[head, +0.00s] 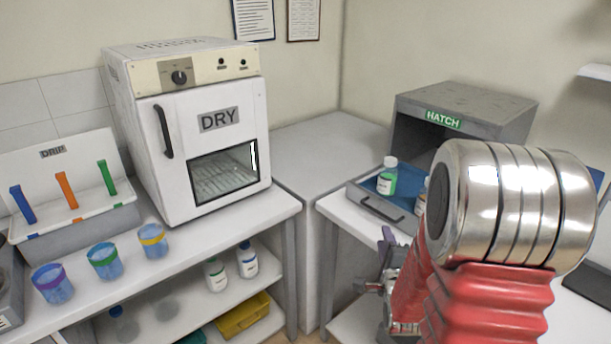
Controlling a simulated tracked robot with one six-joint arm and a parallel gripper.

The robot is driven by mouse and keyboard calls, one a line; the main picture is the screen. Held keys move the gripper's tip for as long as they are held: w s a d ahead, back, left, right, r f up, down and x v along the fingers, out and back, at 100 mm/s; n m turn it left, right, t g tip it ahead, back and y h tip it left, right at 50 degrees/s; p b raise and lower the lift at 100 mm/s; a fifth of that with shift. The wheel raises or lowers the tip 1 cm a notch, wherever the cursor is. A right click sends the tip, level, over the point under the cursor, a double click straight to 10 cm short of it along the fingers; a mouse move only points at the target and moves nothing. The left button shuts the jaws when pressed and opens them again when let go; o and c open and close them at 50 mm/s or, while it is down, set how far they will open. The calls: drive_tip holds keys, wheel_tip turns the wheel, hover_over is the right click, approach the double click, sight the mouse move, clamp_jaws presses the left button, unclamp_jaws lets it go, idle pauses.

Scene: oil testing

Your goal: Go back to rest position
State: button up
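My arm fills the right foreground, with a large polished metal joint and a red ribbed sleeve. My gripper (388,285) shows only in part, low at the left edge of the sleeve, in front of the right-hand bench. Its fingers are mostly hidden by the arm, so I cannot tell whether it is open or shut, or whether it holds anything.
A grey hatch (470,99) with a blue-lined tray (375,203) and a green-labelled bottle (387,178) stands behind my arm. A white dryer (165,80), drip rack (60,215) and three cups (104,261) occupy the left bench. Bottles (215,275) and a yellow bin (242,316) sit below.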

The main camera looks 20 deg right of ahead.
drive_tip(key=s+f+n+g+y, duration=0.1)
drive_tip(key=s+f+n+g, duration=0.4)
drive_tip(key=f, duration=0.5)
drive_tip(key=s+a+n+g+y, duration=0.2)
drive_tip(key=s+a+n+g, duration=0.25)
drive_tip(key=n, duration=0.25)
drive_tip(key=s+a+r+n+y, duration=0.1)
drive_tip(key=s+a+r+n, duration=0.5)
drive_tip(key=a+r, duration=0.4)
drive_tip(key=s+a+r+n+y, duration=0.2)
drive_tip(key=s+a+r+n, duration=0.4)
drive_tip(key=a+r, duration=0.4)
drive_tip(key=shift+s+a+r, duration=0.2)
drive_tip(key=shift+s+r, duration=0.3)
drive_tip(key=shift+s, duration=0.15)
